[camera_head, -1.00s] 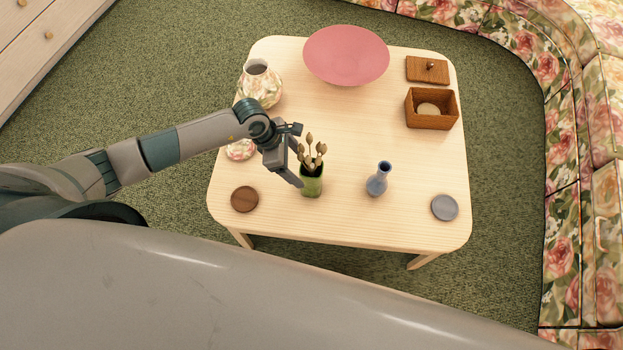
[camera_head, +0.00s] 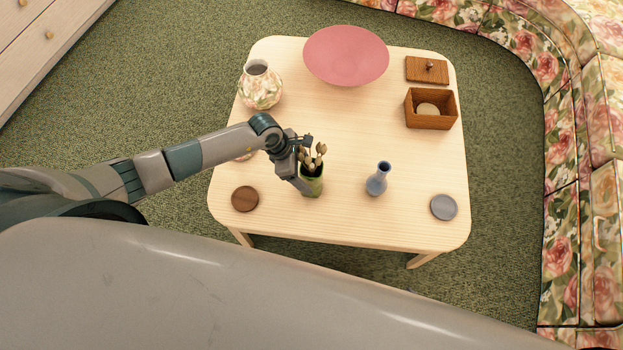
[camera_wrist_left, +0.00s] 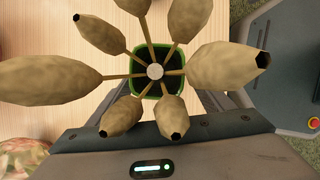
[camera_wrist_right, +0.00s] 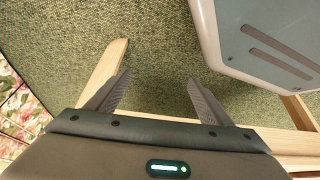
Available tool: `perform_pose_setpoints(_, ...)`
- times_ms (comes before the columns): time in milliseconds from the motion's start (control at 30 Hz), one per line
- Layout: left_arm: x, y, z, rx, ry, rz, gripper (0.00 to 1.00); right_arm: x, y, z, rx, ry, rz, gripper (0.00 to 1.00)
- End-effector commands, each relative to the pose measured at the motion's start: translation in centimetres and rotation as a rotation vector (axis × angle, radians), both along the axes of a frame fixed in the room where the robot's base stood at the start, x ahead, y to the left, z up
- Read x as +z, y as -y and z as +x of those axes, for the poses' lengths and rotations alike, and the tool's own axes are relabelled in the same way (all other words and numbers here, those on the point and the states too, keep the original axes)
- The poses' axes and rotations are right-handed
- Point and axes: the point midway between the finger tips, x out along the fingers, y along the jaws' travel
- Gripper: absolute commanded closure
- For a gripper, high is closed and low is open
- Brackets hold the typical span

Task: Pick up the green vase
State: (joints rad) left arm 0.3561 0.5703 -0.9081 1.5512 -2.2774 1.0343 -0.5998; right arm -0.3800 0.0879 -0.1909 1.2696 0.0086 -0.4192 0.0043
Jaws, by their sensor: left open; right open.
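The green vase (camera_head: 312,184) stands upright on the light wooden table (camera_head: 340,225), left of the blue vase, with several dried poppy pods in it. My left gripper (camera_head: 305,180) is open at the vase, its fingers low beside it and partly hiding its left side. In the left wrist view the green vase (camera_wrist_left: 146,88) shows from above, under the spread pods, which hide most of the left fingers. I cannot tell whether the fingers touch the vase. My right gripper (camera_wrist_right: 155,95) is open and empty in the right wrist view, over the green carpet near a table leg.
A blue vase (camera_head: 377,180) stands right of the green one. A brown disc (camera_head: 245,199) and a grey disc (camera_head: 444,207) lie near the front corners. A patterned vase (camera_head: 260,86), pink bowl (camera_head: 346,56) and wooden box (camera_head: 431,119) stand farther back. The table's middle is clear.

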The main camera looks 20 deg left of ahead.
Motion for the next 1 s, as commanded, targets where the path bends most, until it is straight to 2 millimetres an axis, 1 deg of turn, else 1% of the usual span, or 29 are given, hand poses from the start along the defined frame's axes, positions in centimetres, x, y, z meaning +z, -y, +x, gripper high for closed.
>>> perform_pose_setpoints(100, -1.3, 0.5, 0.1, 0.001, -0.002, 0.0, 0.26, -0.4, -0.4, -0.6, 0.0, -0.007, 0.005, 0.26)
perform_pose_setpoints(200, -1.9, 0.7, 0.2, 0.001, -0.001, 0.001, 0.26, -0.4, -0.9, -0.6, -0.002, -0.006, 0.011, 0.26)
perform_pose_setpoints(367, -2.0, 0.7, 0.2, -0.001, 0.0, 0.001, 0.26, -0.3, -1.5, -0.5, -0.002, -0.002, 0.018, 0.26)
perform_pose_setpoints(700, -2.0, 0.7, 0.2, 0.0, 0.0, 0.001, 0.26, -0.2, -1.0, -0.4, 0.0, -0.003, 0.012, 0.26)
perform_pose_setpoints(733, -2.0, 0.7, 0.2, 0.0, 0.0, 0.001, 0.31, -0.2, -1.0, -0.4, 0.0, -0.003, 0.011, 0.26)
perform_pose_setpoints(767, -2.0, 0.7, 0.2, 0.0, 0.0, 0.001, 0.38, -0.2, -0.9, -0.3, 0.0, -0.002, 0.011, 0.26)
perform_pose_setpoints(800, -2.0, 0.7, 0.2, 0.0, 0.0, 0.001, 0.47, -0.2, -0.9, -0.3, 0.0, -0.002, 0.01, 0.26)
perform_pose_setpoints(867, -2.0, 0.7, 0.2, 0.0, 0.0, 0.001, 0.62, -0.2, -0.8, -0.2, -0.001, -0.001, 0.009, 0.26)
perform_pose_setpoints(900, -2.0, 0.7, 0.2, 0.0, 0.0, 0.001, 0.71, -0.2, -0.8, -0.1, 0.0, -0.001, 0.009, 0.26)
perform_pose_setpoints(933, -2.0, 0.7, 0.2, 0.0, 0.0, 0.001, 0.78, -0.2, -0.8, -0.1, 0.0, 0.0, 0.009, 0.26)
perform_pose_setpoints(1000, -2.0, 0.8, 0.3, 0.0, 0.0, 0.0, 0.78, -0.1, -0.8, 0.0, 0.0, 0.001, 0.009, 0.26)
